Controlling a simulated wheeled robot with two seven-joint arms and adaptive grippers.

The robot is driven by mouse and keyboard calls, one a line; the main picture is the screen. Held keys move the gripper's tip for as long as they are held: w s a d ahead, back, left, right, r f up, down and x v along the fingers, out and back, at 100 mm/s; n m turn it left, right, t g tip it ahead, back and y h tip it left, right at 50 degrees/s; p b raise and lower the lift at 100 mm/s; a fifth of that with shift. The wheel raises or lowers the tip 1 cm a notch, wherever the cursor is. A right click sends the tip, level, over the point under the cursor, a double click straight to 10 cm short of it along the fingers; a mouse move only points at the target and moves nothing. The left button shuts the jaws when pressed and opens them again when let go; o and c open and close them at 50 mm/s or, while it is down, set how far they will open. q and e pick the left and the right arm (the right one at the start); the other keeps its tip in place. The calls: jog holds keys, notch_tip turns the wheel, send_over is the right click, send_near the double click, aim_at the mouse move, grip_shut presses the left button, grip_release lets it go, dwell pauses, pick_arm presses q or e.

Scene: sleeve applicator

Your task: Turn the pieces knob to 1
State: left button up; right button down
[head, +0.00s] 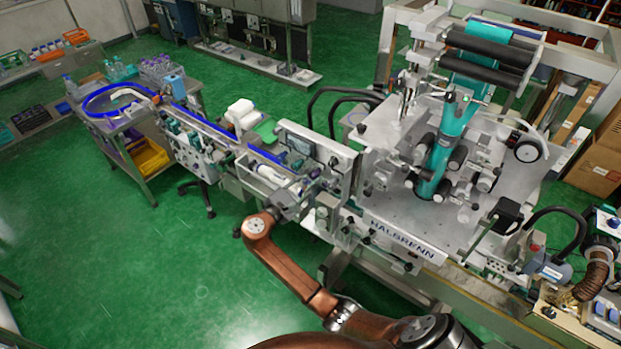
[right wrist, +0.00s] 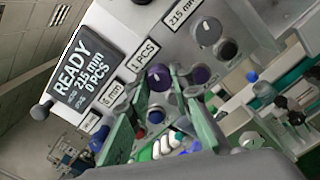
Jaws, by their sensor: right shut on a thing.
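The pieces knob (right wrist: 158,77) is a small dark purple knob on the grey control panel (right wrist: 176,42), beside a label (right wrist: 144,54) that reads 1 PCS. My right gripper (right wrist: 161,83) has its green-padded fingers on either side of this knob and is shut on it. The screen (right wrist: 85,75) to the left reads READY, 215 mm and 0 PCS. In the head view my right gripper (head: 308,187) is at the front of the machine, too small to show the knob. My left gripper is not in view.
Another knob (right wrist: 208,31) is beside the 215 mm label (right wrist: 182,13). The conveyor (head: 215,129) runs left from the machine. The green floor (head: 120,260) in front is clear.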

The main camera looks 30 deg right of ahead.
jog(key=shift+n, duration=2.2)
jog(key=c, duration=1.7)
grip_release()
jog(key=v, duration=1.2)
jog(key=shift+s+f, duration=0.1)
